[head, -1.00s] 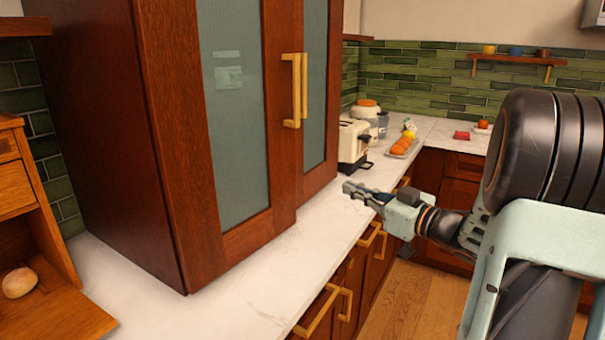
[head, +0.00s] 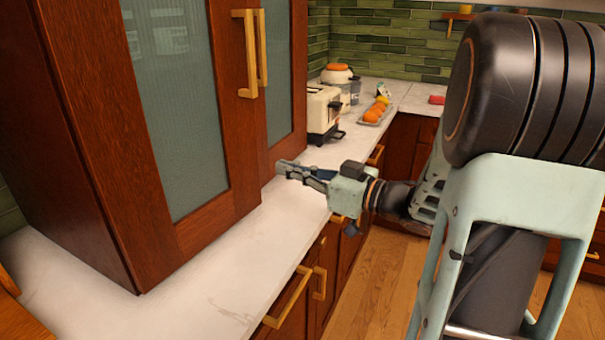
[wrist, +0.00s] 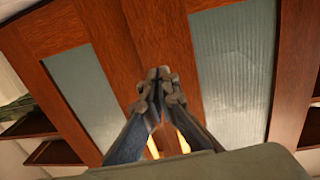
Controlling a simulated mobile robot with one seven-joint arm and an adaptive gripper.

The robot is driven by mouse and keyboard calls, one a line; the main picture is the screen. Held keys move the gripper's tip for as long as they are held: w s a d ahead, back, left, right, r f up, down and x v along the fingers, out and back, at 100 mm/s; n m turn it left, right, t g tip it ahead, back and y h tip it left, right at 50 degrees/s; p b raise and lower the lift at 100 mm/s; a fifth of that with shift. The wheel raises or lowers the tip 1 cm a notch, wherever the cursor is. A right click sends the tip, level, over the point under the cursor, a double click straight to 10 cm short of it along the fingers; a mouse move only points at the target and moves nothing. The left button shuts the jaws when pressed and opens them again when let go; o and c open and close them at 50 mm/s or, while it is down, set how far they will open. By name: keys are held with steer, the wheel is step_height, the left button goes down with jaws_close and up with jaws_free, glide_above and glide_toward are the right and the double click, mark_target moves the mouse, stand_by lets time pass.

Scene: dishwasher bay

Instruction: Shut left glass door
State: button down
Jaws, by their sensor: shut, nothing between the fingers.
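The left glass door (head: 175,100) is a red-brown wooden frame with a frosted pane on the tall cabinet. Its right edge seems to stand slightly proud of the right glass door (head: 280,70); how far is hard to tell. Their yellow bar handles, the left (head: 245,50) and right (head: 262,48), hang side by side. My gripper (head: 285,169) is shut and empty, below the handles and in front of the right door's lower part. In the wrist view the shut fingertips (wrist: 160,80) show against the doors' wood; whether they touch is unclear.
A white counter (head: 215,270) runs under the cabinet, clear in front of it. A cream toaster (head: 322,110) and a tray of oranges (head: 372,118) stand beyond my gripper. Drawers with yellow handles (head: 288,298) lie below the counter edge.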

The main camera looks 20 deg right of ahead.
mark_target(248, 155)
steer(key=x, duration=0.8)
steer(key=shift+d+b, duration=0.1)
steer(key=shift+b, duration=0.2)
steer(key=x, duration=0.4)
steer(key=shift+w, duration=0.15)
steer(key=shift+r, duration=0.15)
steer(key=shift+p, duration=0.3)
